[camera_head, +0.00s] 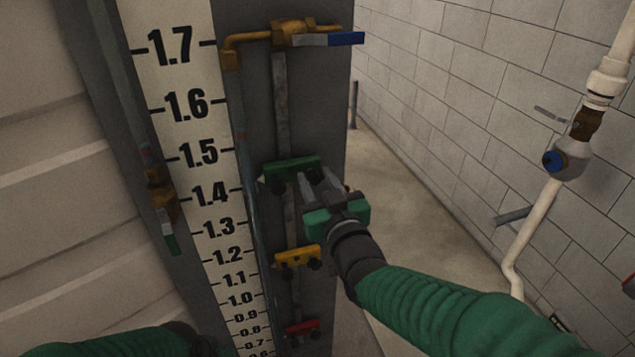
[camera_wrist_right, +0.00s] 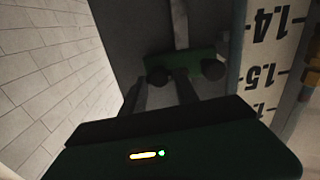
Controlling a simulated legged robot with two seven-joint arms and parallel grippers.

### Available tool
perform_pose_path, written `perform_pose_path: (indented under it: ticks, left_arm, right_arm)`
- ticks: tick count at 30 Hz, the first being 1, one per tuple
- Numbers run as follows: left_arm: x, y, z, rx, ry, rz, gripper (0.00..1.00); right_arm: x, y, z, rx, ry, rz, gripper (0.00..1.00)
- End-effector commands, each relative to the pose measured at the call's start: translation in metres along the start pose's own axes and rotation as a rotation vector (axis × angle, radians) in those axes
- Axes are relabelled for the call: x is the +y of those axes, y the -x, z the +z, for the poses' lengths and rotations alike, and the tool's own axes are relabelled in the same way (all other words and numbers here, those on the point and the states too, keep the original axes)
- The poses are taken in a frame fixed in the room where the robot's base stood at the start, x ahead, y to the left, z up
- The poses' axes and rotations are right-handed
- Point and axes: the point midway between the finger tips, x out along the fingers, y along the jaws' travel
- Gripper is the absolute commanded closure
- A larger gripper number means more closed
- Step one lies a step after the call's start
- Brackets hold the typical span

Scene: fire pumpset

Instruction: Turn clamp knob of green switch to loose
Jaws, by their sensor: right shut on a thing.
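The green switch (camera_head: 291,167) is a small green block on the vertical grey rail, with dark clamp knobs on its near face. In the wrist view the green switch (camera_wrist_right: 208,54) shows two dark round knobs. My right gripper (camera_head: 317,182) is at the switch's right end in the head view. In the wrist view my right gripper (camera_wrist_right: 159,84) has its fingers around the left clamp knob (camera_wrist_right: 159,74), shut on it. The other clamp knob (camera_wrist_right: 212,70) is free. My left forearm enters at the bottom left; its gripper is out of view.
A yellow switch (camera_head: 298,257) and a red switch (camera_head: 302,327) sit lower on the same rail. A brass valve with a blue lever (camera_head: 345,39) is above. A numbered scale (camera_head: 190,125) is at left. A white pipe (camera_head: 533,224) runs along the right wall.

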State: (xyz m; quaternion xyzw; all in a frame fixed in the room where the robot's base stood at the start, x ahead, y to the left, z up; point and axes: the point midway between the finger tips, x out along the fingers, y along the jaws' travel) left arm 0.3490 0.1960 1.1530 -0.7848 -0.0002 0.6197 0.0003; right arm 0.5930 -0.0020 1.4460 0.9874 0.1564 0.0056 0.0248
Motion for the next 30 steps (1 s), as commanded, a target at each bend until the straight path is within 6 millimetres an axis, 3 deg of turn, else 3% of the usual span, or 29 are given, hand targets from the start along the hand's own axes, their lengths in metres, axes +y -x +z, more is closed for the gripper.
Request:
perform_pose_path:
  ticks: [8, 30]
  left_arm:
    - [0.000, -0.021, 0.005, 0.000, 0.000, 0.000, 0.64]
    - [0.000, -0.065, 0.015, 0.000, 0.000, 0.000, 0.64]
  right_arm:
    - [0.000, 0.000, 0.006, -0.003, 0.173, 0.001, 1.00]
    - [-0.003, 0.000, 0.006, -0.004, 0.870, 0.000, 1.00]
